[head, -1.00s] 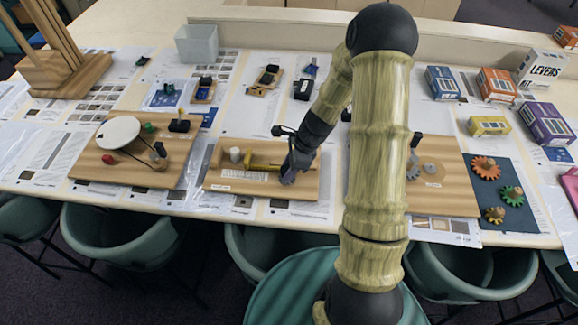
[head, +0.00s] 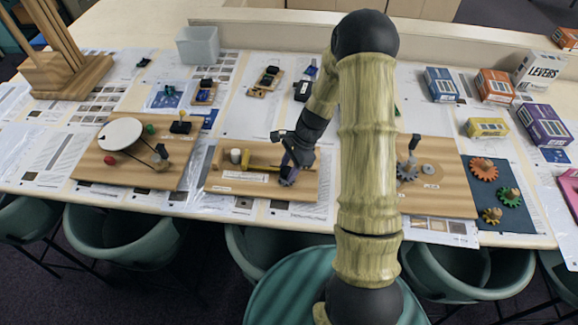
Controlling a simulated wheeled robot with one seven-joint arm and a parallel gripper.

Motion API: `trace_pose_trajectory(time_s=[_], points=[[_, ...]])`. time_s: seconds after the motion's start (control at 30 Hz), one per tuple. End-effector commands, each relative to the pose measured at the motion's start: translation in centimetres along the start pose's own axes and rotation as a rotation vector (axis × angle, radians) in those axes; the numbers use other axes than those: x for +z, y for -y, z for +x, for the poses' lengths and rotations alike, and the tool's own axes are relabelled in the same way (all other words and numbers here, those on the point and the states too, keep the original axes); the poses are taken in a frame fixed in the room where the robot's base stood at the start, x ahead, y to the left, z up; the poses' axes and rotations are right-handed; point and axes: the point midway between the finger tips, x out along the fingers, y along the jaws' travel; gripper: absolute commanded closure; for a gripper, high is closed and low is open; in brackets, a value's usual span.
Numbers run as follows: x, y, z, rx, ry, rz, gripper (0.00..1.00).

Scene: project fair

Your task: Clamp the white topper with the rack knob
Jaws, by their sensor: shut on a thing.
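The white topper (head: 236,156) stands upright at the left end of the middle wooden board (head: 225,184). A yellow rack (head: 262,167) lies just right of it, its upright end close to the topper; I cannot tell whether they touch. The rack knob (head: 288,180), a greyish-purple toothed wheel, is at the rack's right end. My gripper (head: 290,168) comes down over the knob and is shut on it. The fingers hide much of the knob, and their contact with it is too small to see clearly.
A board with a white disc and belt (head: 120,133) lies to the left. A gear board (head: 440,190) lies to the right, partly behind my arm. A grey bin (head: 197,45) and several boxes, including a purple one (head: 545,123), stand farther back.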

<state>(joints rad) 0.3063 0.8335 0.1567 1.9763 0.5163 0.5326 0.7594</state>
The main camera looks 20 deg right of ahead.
Motion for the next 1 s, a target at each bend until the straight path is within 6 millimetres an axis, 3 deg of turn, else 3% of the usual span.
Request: trace_pose_trajectory(time_s=[1.0], points=[[0.28,0.67,0.11,0.368,-0.003,-0.895,0.85]])
